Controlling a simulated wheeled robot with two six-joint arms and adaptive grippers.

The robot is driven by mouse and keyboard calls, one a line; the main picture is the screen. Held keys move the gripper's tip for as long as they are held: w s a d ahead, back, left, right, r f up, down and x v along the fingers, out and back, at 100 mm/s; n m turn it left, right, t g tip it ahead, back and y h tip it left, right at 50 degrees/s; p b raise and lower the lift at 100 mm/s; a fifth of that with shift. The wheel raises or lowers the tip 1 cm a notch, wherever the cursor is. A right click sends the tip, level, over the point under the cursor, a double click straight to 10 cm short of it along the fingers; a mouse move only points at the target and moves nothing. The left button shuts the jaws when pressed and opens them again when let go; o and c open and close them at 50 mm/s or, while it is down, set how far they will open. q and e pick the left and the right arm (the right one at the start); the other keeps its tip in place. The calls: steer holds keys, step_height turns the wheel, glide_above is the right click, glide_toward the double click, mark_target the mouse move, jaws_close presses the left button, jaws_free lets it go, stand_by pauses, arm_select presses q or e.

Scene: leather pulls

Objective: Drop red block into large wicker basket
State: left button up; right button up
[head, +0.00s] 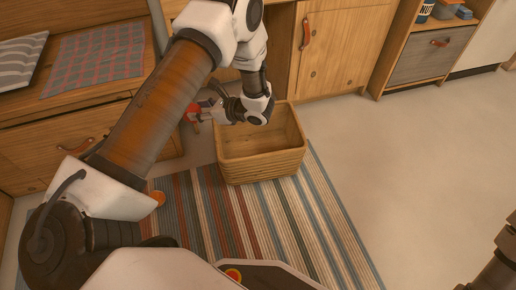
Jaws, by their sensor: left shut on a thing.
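The large wicker basket (262,167) stands on the striped rug, its open top facing up, and looks empty where I can see inside. My left gripper (206,112) reaches over from the left and is at the basket's back left corner. It is shut on the red block (192,113), which shows only in part to the left of the fingers. The block appears to be left of the basket's rim, not over its opening. My right gripper is out of the picture; only a dark part of my arm shows at the lower right.
Wooden cabinets (338,50) with leather pulls stand behind the basket. A wooden bench (60,112) with a checked cloth (97,60) and striped cushion (18,62) is at left. A small orange round thing (158,197) lies at the rug's left. The floor (410,165) at right is clear.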

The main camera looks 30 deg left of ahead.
arm_select(q)
steer(key=w+d+f+m+t, duration=0.2)
steer(key=w+f+m+t, duration=0.1)
steer(key=w+m+t, duration=0.4)
steer(key=w+d+f+m+t+h+b, duration=0.3)
steer(key=w+d+f+b, duration=0.3)
steer(key=f, duration=0.6)
steer(key=d+t+b, duration=0.1)
steer(key=d, duration=0.1)
steer(key=shift+w+d+f, duration=0.15)
steer(key=shift+w+d, duration=0.05)
steer(key=shift+d, duration=0.1)
steer(key=shift+h, duration=0.3)
steer(key=o, duration=1.2)
